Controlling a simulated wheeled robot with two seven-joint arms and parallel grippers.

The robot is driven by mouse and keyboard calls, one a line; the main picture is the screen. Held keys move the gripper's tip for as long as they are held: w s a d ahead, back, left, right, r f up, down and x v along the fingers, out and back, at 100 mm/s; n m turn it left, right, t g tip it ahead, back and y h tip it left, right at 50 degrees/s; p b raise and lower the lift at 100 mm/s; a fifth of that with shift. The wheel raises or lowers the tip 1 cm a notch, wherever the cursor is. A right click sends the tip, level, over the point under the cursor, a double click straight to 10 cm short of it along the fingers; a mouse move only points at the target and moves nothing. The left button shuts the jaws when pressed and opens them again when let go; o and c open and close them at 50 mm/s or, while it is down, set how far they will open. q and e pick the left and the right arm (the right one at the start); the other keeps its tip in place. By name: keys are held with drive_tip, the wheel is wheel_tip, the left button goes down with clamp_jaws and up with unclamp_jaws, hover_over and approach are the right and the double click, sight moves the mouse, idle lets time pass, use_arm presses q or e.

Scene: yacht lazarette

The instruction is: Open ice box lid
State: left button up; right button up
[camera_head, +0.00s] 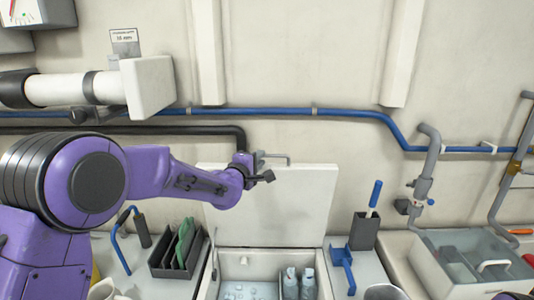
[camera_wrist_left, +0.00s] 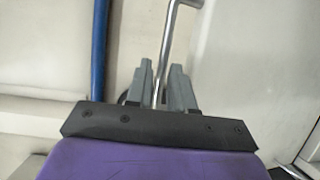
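The white ice box lid (camera_head: 290,205) stands raised, nearly upright, behind the open ice box (camera_head: 268,262). Ice and pale bottles show inside the box. A metal handle (camera_head: 274,156) is at the lid's upper edge; its bent bar also shows in the left wrist view (camera_wrist_left: 171,35). My left gripper (camera_head: 262,168) is at this handle. In the left wrist view the two grey fingers (camera_wrist_left: 164,88) stand close together, with the bar running down between them; the exact contact is partly hidden. My right gripper is not in view.
A blue pipe (camera_head: 345,111) runs along the back wall. A dark rack (camera_head: 178,250) stands left of the box. A grey holder (camera_head: 364,231) with a blue-handled tool stands right of it. A clear-lidded bin (camera_head: 470,255) is at the far right.

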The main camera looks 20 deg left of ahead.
use_arm(q)
drive_tip(key=w, duration=0.4)
drive_tip(key=w+f, duration=0.1)
drive_tip(key=w, duration=0.1)
drive_tip(key=shift+d, duration=0.25)
drive_tip(key=shift+r, duration=0.15)
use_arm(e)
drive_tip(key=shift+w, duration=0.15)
